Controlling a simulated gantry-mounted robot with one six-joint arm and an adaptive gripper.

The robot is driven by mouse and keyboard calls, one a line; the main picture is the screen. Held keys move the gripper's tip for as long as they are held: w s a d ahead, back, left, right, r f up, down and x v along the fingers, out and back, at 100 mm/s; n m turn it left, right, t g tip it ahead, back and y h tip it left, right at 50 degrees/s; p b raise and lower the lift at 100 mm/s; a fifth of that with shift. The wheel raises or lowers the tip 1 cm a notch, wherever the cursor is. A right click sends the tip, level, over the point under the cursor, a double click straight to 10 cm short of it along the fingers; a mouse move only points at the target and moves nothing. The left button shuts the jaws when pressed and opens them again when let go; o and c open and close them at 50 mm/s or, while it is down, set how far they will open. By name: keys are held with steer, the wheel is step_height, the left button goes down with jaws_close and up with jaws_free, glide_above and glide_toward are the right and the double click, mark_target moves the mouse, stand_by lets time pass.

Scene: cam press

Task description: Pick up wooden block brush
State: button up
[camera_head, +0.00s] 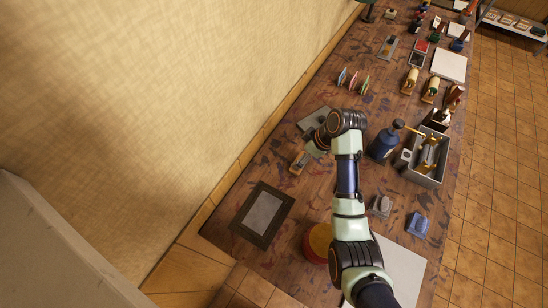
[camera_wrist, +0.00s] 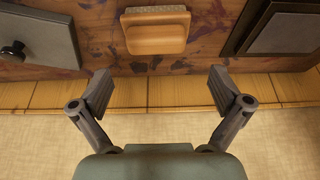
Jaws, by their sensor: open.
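The wooden block brush (camera_wrist: 155,35) is a rounded tan wooden block with a pale, rough bristle strip along its far side. It lies on the stained wooden table near the wall-side edge, at the top middle of the wrist view. In the head view the brush (camera_head: 298,161) lies left of my arm's end. My gripper (camera_wrist: 160,90) is open and empty in the wrist view. Its two fingers are spread wider than the block, which shows beyond them, between their lines. No contact is visible. In the head view my wrist hides most of the gripper.
A dark-framed tray (camera_wrist: 285,28) lies right of the brush, and a grey plate (camera_wrist: 40,38) with a black knob lies left. In the head view a blue bottle (camera_head: 384,144) and a metal bin (camera_head: 427,178) stand right of my arm. The wall (camera_head: 180,80) borders the table.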

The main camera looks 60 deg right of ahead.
steer(key=shift+s+d, duration=0.1)
steer(key=shift+s, duration=0.1)
steer(key=shift+s+d+f, duration=0.1)
steer(key=shift+f, duration=0.85)
steer(key=b+x, duration=0.2)
steer(key=x, duration=0.4)
steer(key=shift+c, duration=0.3)
